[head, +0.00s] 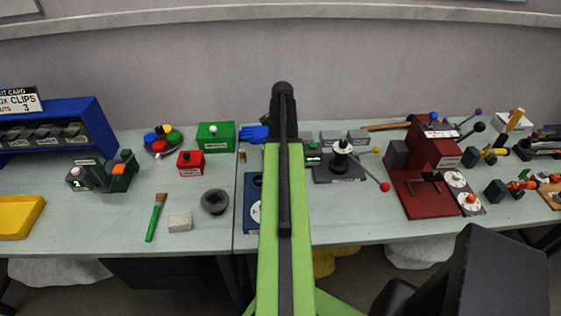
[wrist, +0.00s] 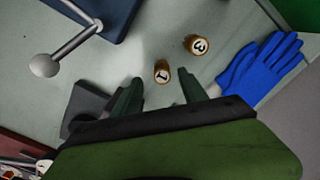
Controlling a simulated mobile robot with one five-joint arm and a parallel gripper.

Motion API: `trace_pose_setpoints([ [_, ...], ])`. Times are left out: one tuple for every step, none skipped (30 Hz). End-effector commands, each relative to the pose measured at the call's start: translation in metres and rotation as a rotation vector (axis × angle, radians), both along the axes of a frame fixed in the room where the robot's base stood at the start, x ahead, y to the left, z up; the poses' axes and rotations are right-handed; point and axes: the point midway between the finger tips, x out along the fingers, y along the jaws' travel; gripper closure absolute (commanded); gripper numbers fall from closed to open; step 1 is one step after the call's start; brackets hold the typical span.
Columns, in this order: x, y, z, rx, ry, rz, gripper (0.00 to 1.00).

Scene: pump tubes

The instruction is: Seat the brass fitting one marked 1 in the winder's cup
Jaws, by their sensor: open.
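The brass fitting marked 1 (wrist: 162,76) stands on the pale bench in the wrist view, with its numbered end toward the camera. My gripper (wrist: 159,84) is open, and its two dark fingertips lie to either side of that fitting with gaps. A second brass fitting marked 3 (wrist: 198,44) stands just beyond, to the upper right. In the head view, my arm hides my fingertips, and one small brass fitting (head: 242,156) shows left of the arm. I cannot tell which device is the winder.
A blue glove (wrist: 262,66) lies right of the fittings. A lever with a grey ball (wrist: 44,65) juts out at upper left. A dark spool device (head: 340,168) and a dark red machine (head: 432,168) stand right of my arm. A grey ring (head: 214,202) lies left.

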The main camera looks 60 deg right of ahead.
Motion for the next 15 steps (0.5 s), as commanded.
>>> trace_pose_setpoints([
  [0.001, 0.0, -0.004, 0.0, 0.0, 0.0, 0.5],
  [0.001, 0.0, -0.008, 0.0, 0.0, 0.0, 0.5],
  [0.001, 0.0, -0.013, 0.0, 0.0, 0.001, 0.5],
  [0.002, 0.001, -0.018, 0.0, 0.0, 0.001, 0.5],
  [0.003, 0.001, -0.024, 0.0, 0.0, 0.001, 0.5],
  [0.003, 0.001, -0.031, 0.0, 0.0, 0.001, 0.5],
  [0.004, 0.001, -0.037, 0.0, 0.0, 0.001, 0.5],
  [0.004, 0.001, -0.042, 0.0, 0.0, 0.001, 0.5],
  [0.004, 0.001, -0.048, 0.0, 0.0, 0.001, 0.5],
  [0.004, 0.001, -0.052, 0.0, 0.0, 0.001, 0.5],
  [0.004, 0.001, -0.053, 0.0, 0.0, 0.001, 0.5],
  [0.004, 0.001, -0.054, 0.0, 0.0, 0.001, 0.5],
  [0.004, 0.001, -0.053, 0.0, 0.0, 0.001, 0.5],
  [0.004, 0.001, -0.052, 0.0, 0.0, 0.001, 0.5],
  [0.004, 0.001, -0.051, 0.0, 0.0, 0.001, 0.5],
])
